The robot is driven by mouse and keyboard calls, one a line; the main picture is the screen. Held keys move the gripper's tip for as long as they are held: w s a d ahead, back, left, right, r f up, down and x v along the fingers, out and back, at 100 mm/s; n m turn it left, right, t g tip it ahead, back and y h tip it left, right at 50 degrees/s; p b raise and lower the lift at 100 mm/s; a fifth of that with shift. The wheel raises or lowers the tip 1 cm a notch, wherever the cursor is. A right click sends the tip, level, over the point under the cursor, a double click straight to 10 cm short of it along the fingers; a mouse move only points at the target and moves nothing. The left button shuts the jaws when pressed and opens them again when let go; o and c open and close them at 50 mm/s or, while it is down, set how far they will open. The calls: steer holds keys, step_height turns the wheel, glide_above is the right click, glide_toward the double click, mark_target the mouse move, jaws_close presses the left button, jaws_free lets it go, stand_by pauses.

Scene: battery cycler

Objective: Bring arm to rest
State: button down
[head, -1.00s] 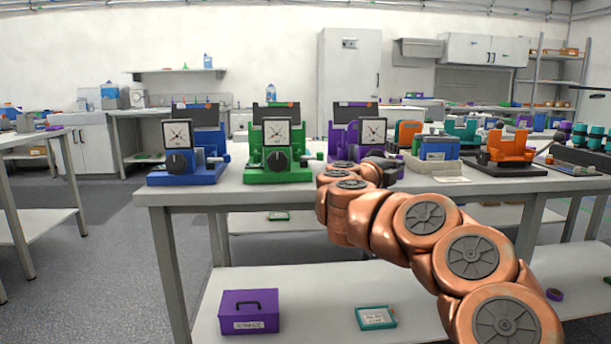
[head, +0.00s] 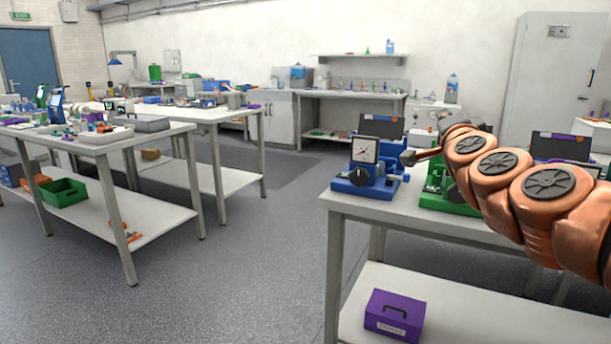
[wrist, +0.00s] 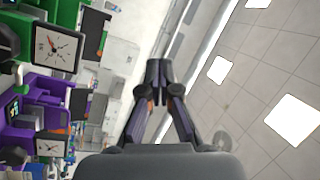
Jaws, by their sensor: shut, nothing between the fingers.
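My copper-coloured arm reaches in from the right of the head view, folded and raised above the bench (head: 450,228). The green device is partly hidden by my arm. In the wrist view my gripper (wrist: 158,72) has its fingers together and holds nothing. That view is turned sideways, with a green device's dial (wrist: 58,47) and a purple device (wrist: 20,115) at the left.
A purple box (head: 396,313) sits on the bench's lower shelf. Another table (head: 110,145) with a green bin (head: 63,192) below stands at the left. Open grey floor (head: 240,260) lies between. A tall cabinet (head: 556,80) stands behind my arm.

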steer(key=s+a+n+g+y+p, duration=0.3)
steer(key=a+n+y+p, duration=0.35)
steer(key=a, duration=0.75)
steer(key=s+a+f+n+g+y+p, duration=0.3)
steer(key=s+a+f+n+g+p, duration=0.35)
steer(key=s+f, duration=0.35)
steer(key=s+d+f+g+h+p, duration=0.1)
steer(key=s+d+f+g+p, duration=0.1)
steer(key=s, duration=0.8)
steer(key=s+d+f+n+g+h+p, duration=0.1)
steer(key=s+d+g+h+p, duration=0.1)
steer(key=s, duration=0.8)
steer(key=s+d+f+g+h+p, duration=0.2)
steer(key=s+g+p, duration=0.3)
steer(key=s, duration=0.5)
steer(key=shift+s+d+f+n+g, duration=0.15)
steer(key=shift+d+f+n+g, duration=0.2)
steer(key=shift+d+g, duration=0.7)
steer(key=shift+a, duration=0.3)
